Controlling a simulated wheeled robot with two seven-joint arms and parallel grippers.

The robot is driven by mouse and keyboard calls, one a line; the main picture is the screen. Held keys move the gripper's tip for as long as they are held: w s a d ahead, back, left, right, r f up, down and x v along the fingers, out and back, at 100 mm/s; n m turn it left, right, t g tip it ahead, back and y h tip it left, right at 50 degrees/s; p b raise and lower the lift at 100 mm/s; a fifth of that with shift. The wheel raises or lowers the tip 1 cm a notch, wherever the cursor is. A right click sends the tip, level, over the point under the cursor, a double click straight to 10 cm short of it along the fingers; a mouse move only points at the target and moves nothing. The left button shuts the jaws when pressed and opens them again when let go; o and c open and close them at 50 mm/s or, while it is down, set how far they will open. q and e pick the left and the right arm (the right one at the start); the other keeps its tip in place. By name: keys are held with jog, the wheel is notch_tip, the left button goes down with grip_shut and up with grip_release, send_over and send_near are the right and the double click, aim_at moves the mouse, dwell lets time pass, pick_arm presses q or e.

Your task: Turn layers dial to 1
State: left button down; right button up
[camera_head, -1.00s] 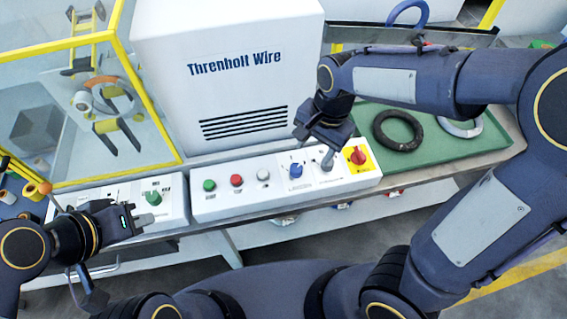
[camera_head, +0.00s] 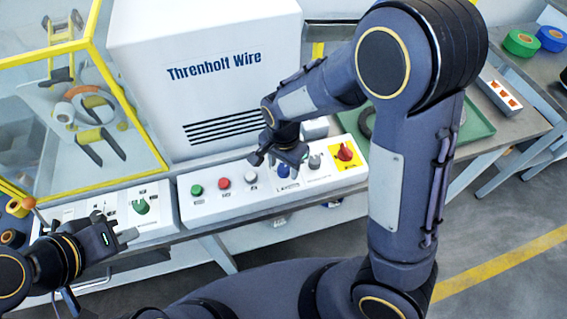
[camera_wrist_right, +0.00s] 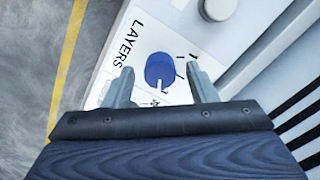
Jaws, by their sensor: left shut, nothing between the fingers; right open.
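The blue layers dial (camera_head: 283,171) sits on the white control panel (camera_head: 215,205) below the Threnholt Wire machine. In the right wrist view the dial (camera_wrist_right: 159,69) shows beside the printed word LAYERS, with a white pointer mark on its side nearest my gripper. My right gripper (camera_head: 276,160) is open just above the dial. In the right wrist view its fingertips (camera_wrist_right: 160,80) stand on either side of the dial; I cannot tell whether they touch it. My left gripper (camera_head: 132,238) is shut and empty, near the left control box's front edge.
Green (camera_head: 196,190), red (camera_head: 224,183) and white (camera_head: 251,177) buttons lie left of the dial. A grey knob (camera_head: 314,162) and a red switch (camera_head: 345,152) on yellow lie right. A green knob (camera_head: 141,206) is on the left box.

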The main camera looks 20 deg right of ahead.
jog(key=c, duration=1)
jog(key=shift+n, duration=0.3)
jog(key=n, duration=0.5)
jog(key=shift+b, duration=0.35)
jog(key=n+b, duration=0.1)
jog(key=n, duration=0.4)
jog(key=shift+n, duration=0.4)
jog(key=n, duration=1.2)
jog(key=shift+r+n, duration=0.1)
jog(key=shift+n, duration=0.2)
